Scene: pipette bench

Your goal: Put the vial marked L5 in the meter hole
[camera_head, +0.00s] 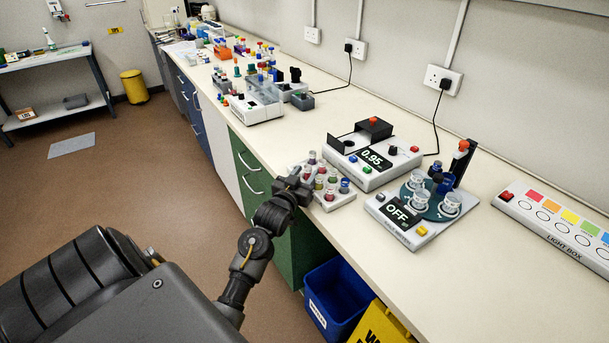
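A white rack (337,202) of several vials with coloured contents stands near the bench's front edge. The labels are too small to read, so I cannot tell which vial is L5. The meter (385,178) is a white box behind the rack, with a display reading 0.95, dark parts on top and coloured buttons. My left gripper (301,184) is at the left side of the rack, close to the vials. Its fingers are small and dark, and I cannot tell whether they are open or hold anything. My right gripper is out of view.
Right of the meter stands a device (422,233) with a teal disc, glass vessels and a display reading OFF. A light box (556,229) lies further right. More racks and a white device (254,111) stand further left. A blue bin (335,294) is below the bench edge.

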